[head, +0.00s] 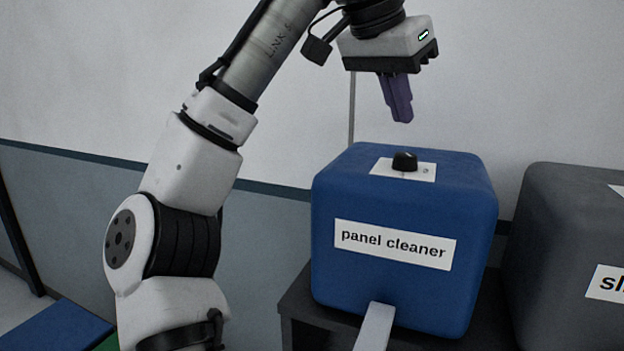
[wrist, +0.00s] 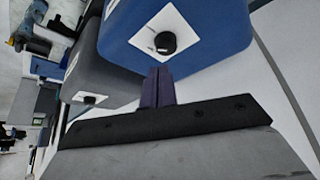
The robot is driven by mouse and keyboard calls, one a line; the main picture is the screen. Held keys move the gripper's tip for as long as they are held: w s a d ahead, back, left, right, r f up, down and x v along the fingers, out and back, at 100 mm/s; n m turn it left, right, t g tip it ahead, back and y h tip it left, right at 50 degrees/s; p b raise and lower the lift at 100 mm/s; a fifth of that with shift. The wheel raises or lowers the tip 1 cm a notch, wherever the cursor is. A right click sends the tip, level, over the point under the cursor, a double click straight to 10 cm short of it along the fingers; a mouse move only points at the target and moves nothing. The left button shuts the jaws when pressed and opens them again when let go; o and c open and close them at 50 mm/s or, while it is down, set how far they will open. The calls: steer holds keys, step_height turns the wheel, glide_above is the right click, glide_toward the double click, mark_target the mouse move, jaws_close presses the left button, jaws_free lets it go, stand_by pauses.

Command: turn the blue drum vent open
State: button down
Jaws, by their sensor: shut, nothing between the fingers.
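The blue drum (head: 400,215), labelled "panel cleaner", stands on a dark stand. Its black vent knob (head: 404,161) sits on a white plate (head: 425,171) on the drum's top. In the wrist view the knob (wrist: 165,43) is on its white plate, with the blue drum (wrist: 225,30) around it. My gripper (head: 403,120) has purple fingers pointing down, above the knob and apart from it. The fingers are shut together and empty. In the wrist view my gripper (wrist: 158,72) shows at the lower middle, with the knob beyond the fingertips. The knob's exact turn is hard to tell.
A grey drum (head: 570,250) stands close on the right; its own white plate and black knob show in the wrist view (wrist: 90,99). A pale strip (head: 375,328) juts from the blue drum's lower front. The wall (head: 540,80) is behind.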

mark_target(402, 170)
steer(key=shift+f+b, duration=0.95)
steer(key=shift+f, duration=2.25)
steer(key=shift+w+p, duration=0.3)
